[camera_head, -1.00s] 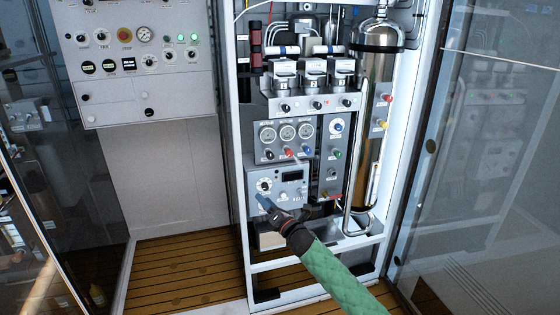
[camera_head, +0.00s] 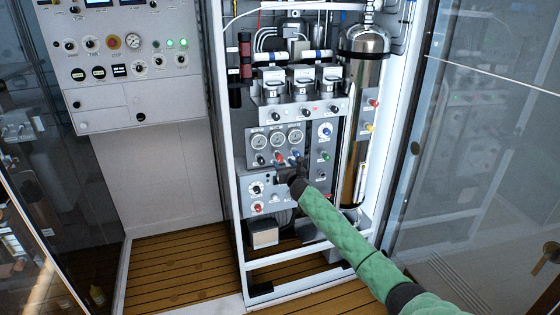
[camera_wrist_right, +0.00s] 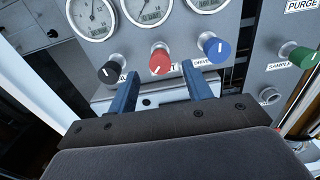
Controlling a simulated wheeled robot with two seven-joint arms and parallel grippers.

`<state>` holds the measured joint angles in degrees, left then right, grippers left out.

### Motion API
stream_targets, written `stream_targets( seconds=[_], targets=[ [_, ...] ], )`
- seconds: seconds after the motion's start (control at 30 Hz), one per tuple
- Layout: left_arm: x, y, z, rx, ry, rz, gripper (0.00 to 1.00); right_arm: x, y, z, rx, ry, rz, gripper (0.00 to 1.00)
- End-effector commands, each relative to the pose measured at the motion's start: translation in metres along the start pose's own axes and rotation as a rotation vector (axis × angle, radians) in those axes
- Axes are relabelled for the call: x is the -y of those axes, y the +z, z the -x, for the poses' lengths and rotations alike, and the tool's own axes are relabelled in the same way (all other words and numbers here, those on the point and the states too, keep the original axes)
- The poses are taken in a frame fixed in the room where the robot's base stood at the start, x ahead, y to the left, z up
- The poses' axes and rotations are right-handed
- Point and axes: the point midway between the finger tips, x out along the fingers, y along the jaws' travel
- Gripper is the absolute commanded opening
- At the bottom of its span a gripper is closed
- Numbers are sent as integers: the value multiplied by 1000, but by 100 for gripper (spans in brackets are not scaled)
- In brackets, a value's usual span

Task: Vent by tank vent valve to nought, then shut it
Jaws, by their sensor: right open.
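A grey panel carries a row of knobs under round gauges (camera_head: 277,140). In the right wrist view the row runs black knob (camera_wrist_right: 111,72), red knob (camera_wrist_right: 160,61), blue knob (camera_wrist_right: 215,48), with a green knob (camera_wrist_right: 304,58) labelled SAMPLE further right. The tags under the black and red knobs are mostly hidden, so I cannot tell which is the tank vent valve. My right gripper (camera_wrist_right: 161,82) is open and empty, its blue fingers just below the red knob, one to each side, apart from it. In the head view the right gripper (camera_head: 289,171) covers the panel below the gauges. My left gripper is out of view.
A shiny cylinder (camera_head: 364,100) stands right of the panel inside the white cabinet frame (camera_head: 232,200). Glass doors stand open on both sides. The wooden floor (camera_head: 180,262) in front is clear.

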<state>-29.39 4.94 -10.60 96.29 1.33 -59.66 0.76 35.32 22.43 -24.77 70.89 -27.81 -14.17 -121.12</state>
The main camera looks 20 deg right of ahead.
Motion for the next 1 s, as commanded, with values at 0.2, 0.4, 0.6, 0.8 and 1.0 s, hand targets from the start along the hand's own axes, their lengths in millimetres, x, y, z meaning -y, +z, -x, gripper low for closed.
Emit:
stream_targets(
  seconds=[0.2,0.4,0.6,0.8,1.0],
  targets=[
    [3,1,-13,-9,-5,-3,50,-1,1,-28,-1,0,-3,50],
    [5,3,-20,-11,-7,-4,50,-1,0,-41,0,1,-1,50],
    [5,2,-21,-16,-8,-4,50,-1,0,-44,0,2,-2,50],
    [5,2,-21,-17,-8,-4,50,-1,0,-44,0,2,-2,44],
    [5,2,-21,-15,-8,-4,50,-1,0,-44,0,2,-2,5]
  ],
)
